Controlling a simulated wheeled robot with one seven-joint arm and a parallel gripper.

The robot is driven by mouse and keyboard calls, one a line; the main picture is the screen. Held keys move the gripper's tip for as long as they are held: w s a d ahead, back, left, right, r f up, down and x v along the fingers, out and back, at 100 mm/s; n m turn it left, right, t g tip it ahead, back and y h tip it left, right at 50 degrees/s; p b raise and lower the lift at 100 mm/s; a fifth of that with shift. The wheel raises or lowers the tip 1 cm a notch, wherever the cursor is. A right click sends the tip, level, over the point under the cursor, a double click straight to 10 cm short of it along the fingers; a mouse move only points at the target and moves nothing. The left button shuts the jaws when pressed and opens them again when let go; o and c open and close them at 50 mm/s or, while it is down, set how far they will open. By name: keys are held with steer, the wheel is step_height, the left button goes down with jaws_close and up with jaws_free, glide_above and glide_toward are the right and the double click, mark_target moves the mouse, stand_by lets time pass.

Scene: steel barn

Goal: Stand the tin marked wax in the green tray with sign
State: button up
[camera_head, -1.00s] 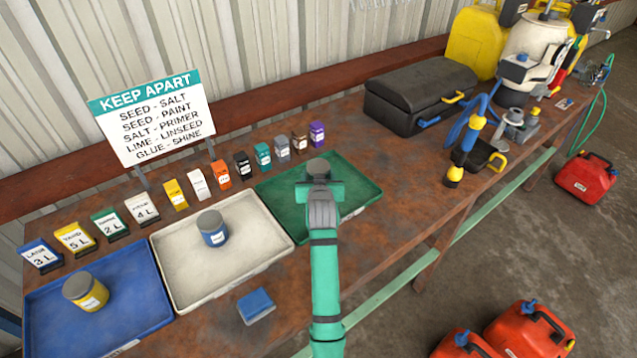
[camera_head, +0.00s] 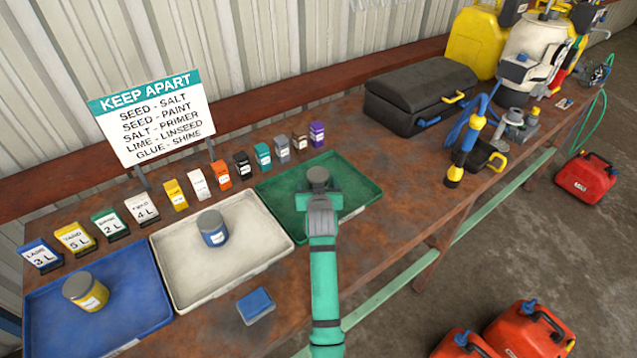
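A tin with a grey lid (camera_head: 318,176) is at my gripper (camera_head: 320,188), over the green tray (camera_head: 363,190). My gripper's fingers are around the tin, and they look closed on it. The tin's label is hidden, so I cannot read wax on it. I cannot tell whether its base touches the tray floor. The rest of the green tray looks empty.
A white tray (camera_head: 180,290) holds a blue tin (camera_head: 212,228). A blue tray (camera_head: 45,335) holds a yellow tin (camera_head: 86,291). A keep-apart sign (camera_head: 155,117) and a row of small label blocks stand behind. A blue block (camera_head: 256,306) lies in front.

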steer(key=shift+d, duration=0.1)
steer(key=shift+r, duration=0.3)
steer(key=v, duration=1.2)
steer(key=shift+f, duration=0.1)
